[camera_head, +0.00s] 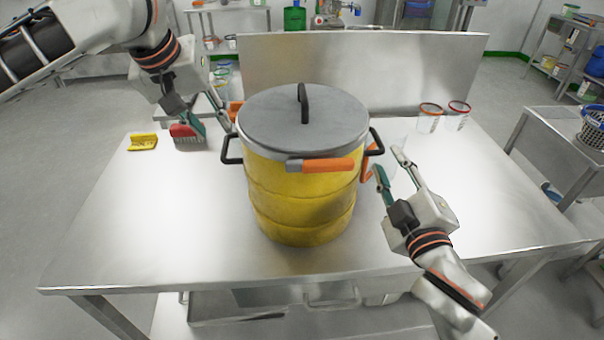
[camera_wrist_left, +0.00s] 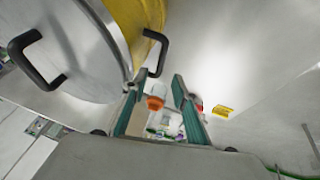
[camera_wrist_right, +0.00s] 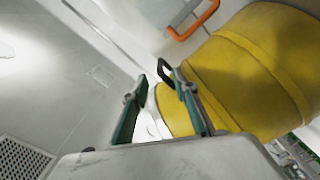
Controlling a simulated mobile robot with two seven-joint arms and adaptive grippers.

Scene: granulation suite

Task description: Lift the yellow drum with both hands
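The yellow drum (camera_head: 300,200) stands upright on the steel table, with a grey lid (camera_head: 302,120) that has a black top handle. A black side handle (camera_head: 229,150) sticks out at its left and another (camera_head: 377,141) at its right. My left gripper (camera_head: 217,124) is open beside the left handle, apart from it; the drum's lid also shows in the left wrist view (camera_wrist_left: 75,45). My right gripper (camera_head: 389,162) is open and empty just right of and below the right handle. In the right wrist view the drum (camera_wrist_right: 250,70) and its black handle (camera_wrist_right: 165,72) lie just beyond the fingers.
A red brush (camera_head: 187,131) and a yellow item (camera_head: 142,142) lie at the left. Two clear beakers with red rims (camera_head: 430,110) stand at the back right. The table front (camera_head: 150,240) is clear.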

